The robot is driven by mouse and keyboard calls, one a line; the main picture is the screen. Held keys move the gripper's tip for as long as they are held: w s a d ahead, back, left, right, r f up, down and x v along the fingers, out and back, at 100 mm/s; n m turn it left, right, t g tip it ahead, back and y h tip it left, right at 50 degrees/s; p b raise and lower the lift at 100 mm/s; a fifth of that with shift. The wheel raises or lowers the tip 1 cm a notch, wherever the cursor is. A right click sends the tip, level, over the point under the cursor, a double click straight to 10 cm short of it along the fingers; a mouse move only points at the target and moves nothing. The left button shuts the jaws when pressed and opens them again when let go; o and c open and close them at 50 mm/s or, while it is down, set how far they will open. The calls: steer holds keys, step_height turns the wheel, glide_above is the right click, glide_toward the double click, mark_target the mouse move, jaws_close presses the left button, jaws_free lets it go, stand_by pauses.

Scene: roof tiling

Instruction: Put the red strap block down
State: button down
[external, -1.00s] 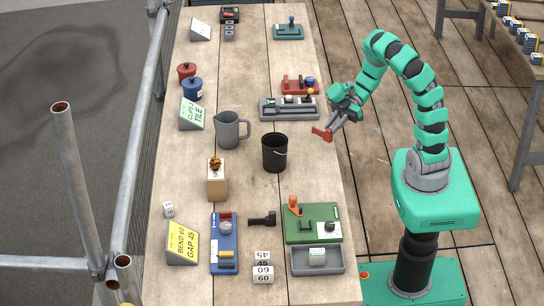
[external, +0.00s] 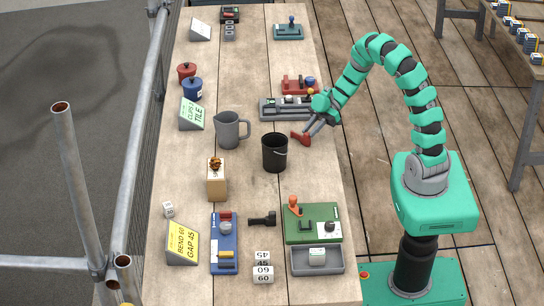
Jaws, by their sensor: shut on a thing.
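The red strap block (external: 301,138) is a small red piece at the tips of my gripper (external: 312,130). My gripper is shut on it over the right side of the wooden table (external: 300,181), between the black bucket and the grey tray of parts. Whether the block touches the table top is hard to tell from this view.
The black bucket (external: 275,153) stands just left of the block. The grey parts tray (external: 275,110) and a red fixture (external: 293,84) lie behind it. A green fixture (external: 315,222) and a grey tray (external: 317,272) are nearer the front. Bare table lies between bucket and green fixture.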

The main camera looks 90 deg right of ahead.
steer(key=c, duration=1.3)
jaws_free()
steer(key=shift+o, duration=0.2)
steer(key=p+v, duration=0.2)
steer(key=v, duration=1)
steer(key=shift+r, duration=0.1)
